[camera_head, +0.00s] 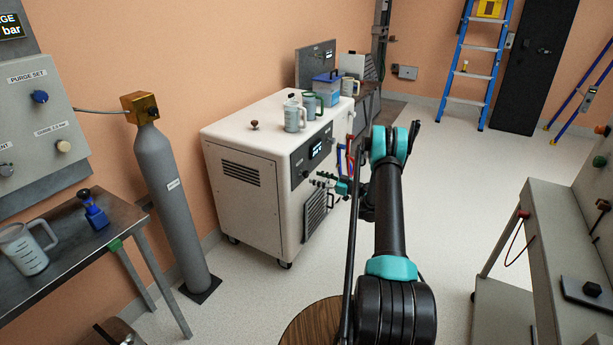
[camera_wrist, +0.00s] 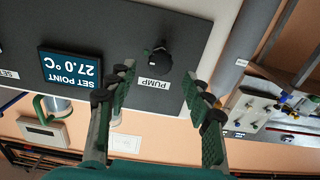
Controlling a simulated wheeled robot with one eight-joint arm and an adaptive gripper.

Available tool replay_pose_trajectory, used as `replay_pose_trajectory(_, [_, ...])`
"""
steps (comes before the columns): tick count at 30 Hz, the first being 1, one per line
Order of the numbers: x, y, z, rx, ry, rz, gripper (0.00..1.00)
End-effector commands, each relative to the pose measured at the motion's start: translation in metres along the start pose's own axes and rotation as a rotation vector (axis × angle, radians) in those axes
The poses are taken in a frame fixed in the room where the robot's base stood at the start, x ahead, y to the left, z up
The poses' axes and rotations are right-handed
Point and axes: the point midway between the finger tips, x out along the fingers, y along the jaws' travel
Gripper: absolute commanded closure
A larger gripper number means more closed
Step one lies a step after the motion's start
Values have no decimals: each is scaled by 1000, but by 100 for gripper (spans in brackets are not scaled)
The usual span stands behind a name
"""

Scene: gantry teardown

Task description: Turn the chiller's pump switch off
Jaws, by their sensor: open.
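The chiller (camera_head: 235,185) is a white wheeled cabinet with a dark control panel (camera_head: 299,160) and a lit display on its right-hand face. In the wrist view, which is upside down, the panel display (camera_wrist: 70,67) reads SET POINT 27.0 °C. In the head view my gripper (camera_head: 332,182) is at the panel's lower part.
Jugs (camera_head: 294,115) and a blue-lidded box (camera_head: 327,84) stand on or behind the chiller top. A grey gas cylinder (camera_head: 172,190) stands left of it. A bench (camera_head: 70,240) is at the left, another (camera_head: 555,225) at the right.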

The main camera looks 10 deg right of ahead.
Motion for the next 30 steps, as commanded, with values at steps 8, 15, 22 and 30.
replay_pose_trajectory(8, [47,-1,0,0,0,-2,49])
replay_pose_trajectory(15, [62,0,0,0,0,0,49])
replay_pose_trajectory(22, [63,0,0,0,0,0,49])
replay_pose_trajectory(30, [62,0,0,0,0,0,78])
